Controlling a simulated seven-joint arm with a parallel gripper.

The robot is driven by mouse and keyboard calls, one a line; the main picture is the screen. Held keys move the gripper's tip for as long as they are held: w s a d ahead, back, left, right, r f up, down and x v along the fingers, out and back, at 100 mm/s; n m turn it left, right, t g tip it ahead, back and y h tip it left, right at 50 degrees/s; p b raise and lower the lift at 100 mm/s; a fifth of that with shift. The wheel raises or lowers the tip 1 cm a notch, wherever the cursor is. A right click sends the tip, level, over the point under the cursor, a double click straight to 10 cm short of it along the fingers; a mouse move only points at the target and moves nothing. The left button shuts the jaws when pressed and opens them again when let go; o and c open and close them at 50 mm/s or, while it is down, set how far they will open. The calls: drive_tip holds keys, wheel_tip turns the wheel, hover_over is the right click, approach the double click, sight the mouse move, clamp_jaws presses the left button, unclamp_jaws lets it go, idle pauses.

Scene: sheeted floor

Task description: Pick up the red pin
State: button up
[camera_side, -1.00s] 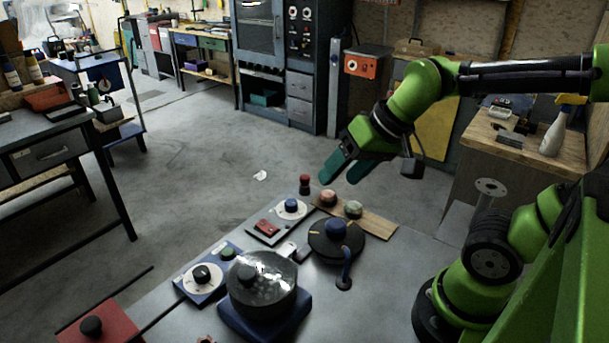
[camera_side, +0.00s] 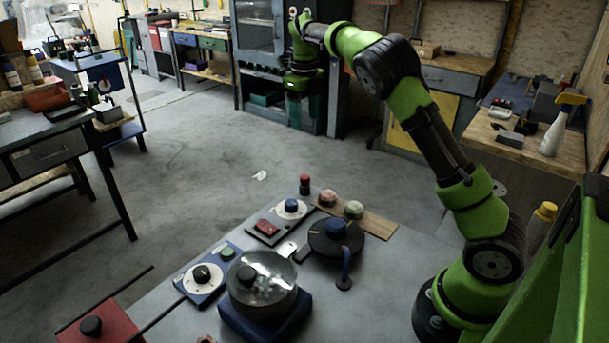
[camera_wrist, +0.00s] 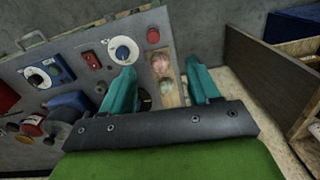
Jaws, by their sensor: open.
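The red pin (camera_side: 305,184) stands upright at the far edge of the grey work table in the side view, with a dark lower part. In the wrist view the red pin (camera_wrist: 153,35) shows as a round red top beyond the fingertips, between them and free of them. My gripper (camera_side: 305,112) is raised well above the table in the side view, its teal fingers hanging down. In the wrist view my gripper (camera_wrist: 162,70) is open with nothing held between the fingers.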

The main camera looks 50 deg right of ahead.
drive_tip(key=m, duration=0.2)
hover_over(305, 176)
drive_tip(key=f, duration=1.1)
drive_tip(key=shift+w+d+f, duration=0.2)
drive_tip(key=shift+w+f, duration=0.05)
drive_tip(key=shift+w, duration=0.05)
drive_tip(key=f, duration=0.5)
drive_tip(key=shift+s+a+f, duration=0.1)
drive_tip(key=shift+s+a, duration=0.1)
drive_tip(key=shift+s, duration=0.05)
